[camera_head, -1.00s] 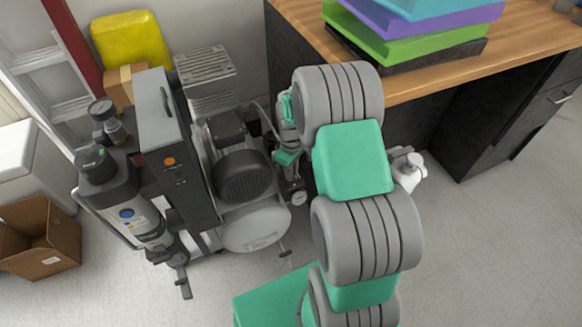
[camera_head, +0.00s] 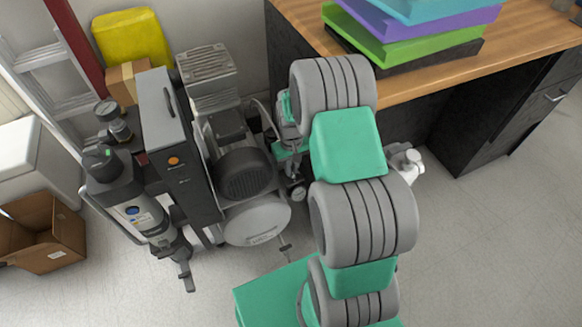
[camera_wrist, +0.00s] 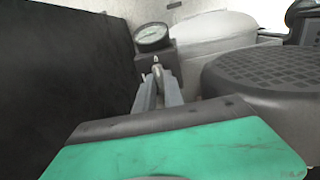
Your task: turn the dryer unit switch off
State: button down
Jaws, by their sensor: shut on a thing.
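In the head view, a tall dark cabinet (camera_head: 180,140) with an orange round control (camera_head: 173,161) on its front stands left of the compressor motor; it looks like the dryer unit. My gripper (camera_wrist: 157,88) is away from that control, right of the compressor and beside the desk. In the wrist view its two narrow grey fingers are shut on a small light grey part (camera_wrist: 156,66) just below a round pressure gauge (camera_wrist: 152,37). What this part is, I cannot tell.
The ribbed motor (camera_head: 245,173) and a light grey tank (camera_head: 257,220) stand close to the gripper. The dark desk side (camera_wrist: 65,70) walls off the other side, so room is narrow. Stacked colored trays (camera_head: 415,30) lie on the desk. The floor in front is clear.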

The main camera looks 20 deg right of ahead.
jog(key=c, duration=1.4)
grip_release()
jog(key=shift+c, duration=0.2)
jog(key=shift+r, duration=0.1)
notch_tip(320, 180, up, 8)
jog(key=shift+f+p, duration=0.15)
jog(key=shift+p, duration=0.8)
